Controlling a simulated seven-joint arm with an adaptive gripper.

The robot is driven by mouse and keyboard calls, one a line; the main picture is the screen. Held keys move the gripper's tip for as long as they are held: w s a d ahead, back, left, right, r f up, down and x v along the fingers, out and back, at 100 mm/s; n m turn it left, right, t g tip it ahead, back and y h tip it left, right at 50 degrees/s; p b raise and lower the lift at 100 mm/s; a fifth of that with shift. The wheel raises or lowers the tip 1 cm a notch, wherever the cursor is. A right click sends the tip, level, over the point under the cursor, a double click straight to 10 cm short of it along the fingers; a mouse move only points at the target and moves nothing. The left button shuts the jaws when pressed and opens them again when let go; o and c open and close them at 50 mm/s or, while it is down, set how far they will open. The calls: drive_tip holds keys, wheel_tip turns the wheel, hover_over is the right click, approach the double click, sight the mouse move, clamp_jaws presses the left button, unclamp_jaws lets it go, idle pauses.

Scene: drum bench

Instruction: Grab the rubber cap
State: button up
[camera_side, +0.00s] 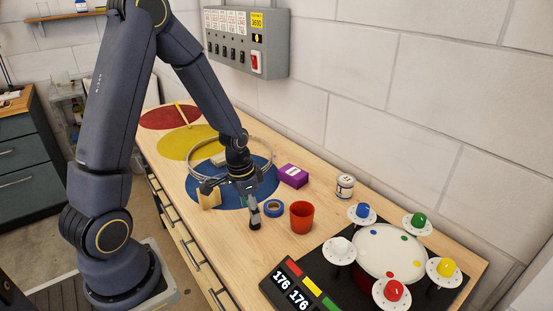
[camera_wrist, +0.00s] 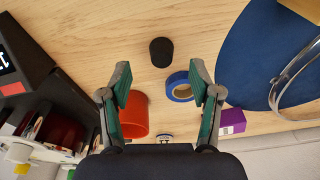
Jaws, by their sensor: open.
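The rubber cap appears to be a small black cylinder (camera_wrist: 162,52) standing on the wooden bench in the wrist view. It lies beyond my fingertips, roughly centred between them, with nothing touching it. In the side view a dark cylinder (camera_side: 255,224) below my gripper seems to be the same cap, close under the fingers. My gripper (camera_side: 236,199) points down over the bench near the blue disc. In the wrist view my gripper (camera_wrist: 160,75) is open and empty, with its green-padded fingers wide apart.
A blue tape roll (camera_side: 273,208) and a red cup (camera_side: 301,217) stand close to the cap. A purple box (camera_side: 293,176), a tan block (camera_side: 210,198) and a wire hoop (camera_wrist: 284,84) are nearby. The drum pad (camera_side: 390,252) is at the right.

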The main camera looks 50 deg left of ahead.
drive_tip(key=f, duration=0.2)
drive_tip(key=w+f, duration=0.1)
drive_tip(key=f, duration=0.1)
drive_tip(key=shift+f, duration=0.3)
drive_tip(key=c, duration=0.9)
